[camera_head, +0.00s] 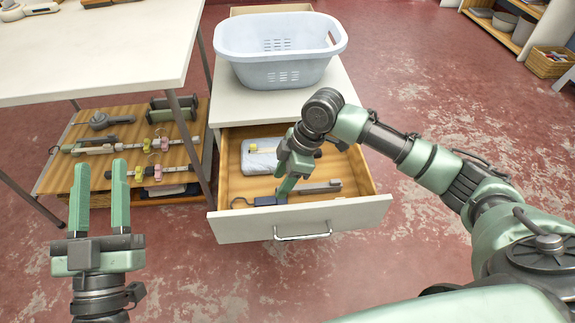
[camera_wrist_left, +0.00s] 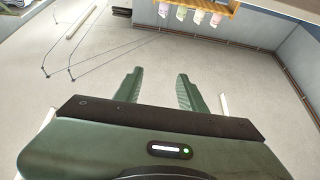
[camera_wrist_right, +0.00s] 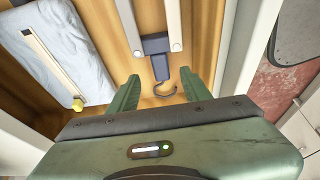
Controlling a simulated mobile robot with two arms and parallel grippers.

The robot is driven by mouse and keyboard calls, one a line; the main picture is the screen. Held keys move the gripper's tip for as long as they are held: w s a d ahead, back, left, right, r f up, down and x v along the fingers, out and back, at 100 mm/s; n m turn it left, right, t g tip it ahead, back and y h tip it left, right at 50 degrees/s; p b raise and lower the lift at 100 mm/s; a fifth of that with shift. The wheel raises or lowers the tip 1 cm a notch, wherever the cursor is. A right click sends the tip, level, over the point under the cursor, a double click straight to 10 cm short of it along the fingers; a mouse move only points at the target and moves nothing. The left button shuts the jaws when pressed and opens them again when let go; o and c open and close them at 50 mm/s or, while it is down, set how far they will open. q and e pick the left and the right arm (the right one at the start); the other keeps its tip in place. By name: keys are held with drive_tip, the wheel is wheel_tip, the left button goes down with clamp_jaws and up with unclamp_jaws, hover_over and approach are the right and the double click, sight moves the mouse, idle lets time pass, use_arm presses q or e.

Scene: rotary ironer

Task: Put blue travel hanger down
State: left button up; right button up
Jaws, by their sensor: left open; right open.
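The blue travel hanger (camera_head: 267,201) lies in the open drawer (camera_head: 300,222), near its front wall. It has a dark blue middle, a thin hook and light grey arms. In the right wrist view the blue middle (camera_wrist_right: 155,44) and hook show between and just beyond the fingertips. My right gripper (camera_head: 285,188) is open and points down into the drawer over the hanger. Its fingers (camera_wrist_right: 160,86) stand apart with nothing held; whether they touch the hanger is unclear. My left gripper (camera_head: 100,168) is open and empty at the lower left, away from the drawer.
A grey-white folded item (camera_head: 262,157) lies at the drawer's back left. A pale laundry basket (camera_head: 280,72) stands on the cabinet above. A white table (camera_head: 95,55) is at left, over a wooden shelf (camera_head: 85,165) with several hangers.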

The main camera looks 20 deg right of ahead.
use_arm(q)
wheel_tip(320, 180, down, 6)
drive_tip(key=w+g+y+p, duration=0.1)
drive_tip(key=g, duration=0.2)
drive_tip(key=shift+w+a+g, duration=0.25)
drive_tip(key=shift+w+g, duration=0.05)
use_arm(e)
drive_tip(key=v, duration=0.3)
drive_tip(key=shift+d+r, duration=0.15)
drive_tip(key=shift+r, duration=0.25)
